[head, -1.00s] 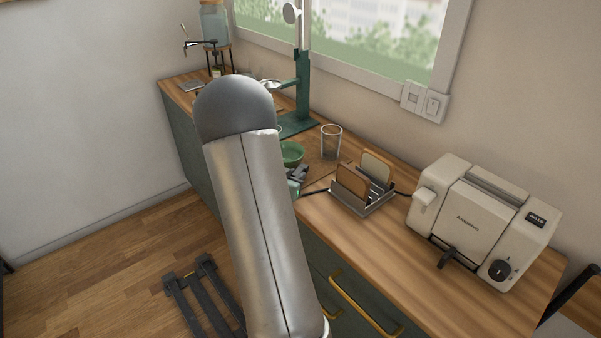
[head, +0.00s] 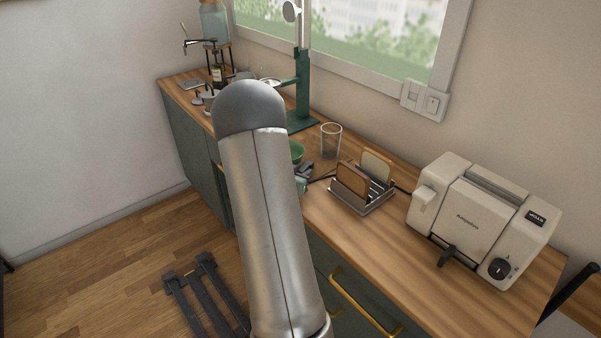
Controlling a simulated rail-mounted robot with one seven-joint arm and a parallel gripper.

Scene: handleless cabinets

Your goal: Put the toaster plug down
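The cream toaster (head: 482,222) stands at the right end of the wooden counter. Its dark cord (head: 322,179) shows left of the toast rack and runs to the dark tip of my gripper (head: 305,171). My gripper is low over the counter, between the green bowl and the toast rack, and mostly hidden behind my arm. I cannot make out the plug itself, whether the fingers are open or shut, or whether they touch the counter.
A toast rack with two slices (head: 362,205) stands right of my gripper, with a clear glass (head: 331,141) behind. A green bowl (head: 296,152) is partly hidden by my arm. A green stand (head: 302,90) is farther back. The front counter near the toaster is clear.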

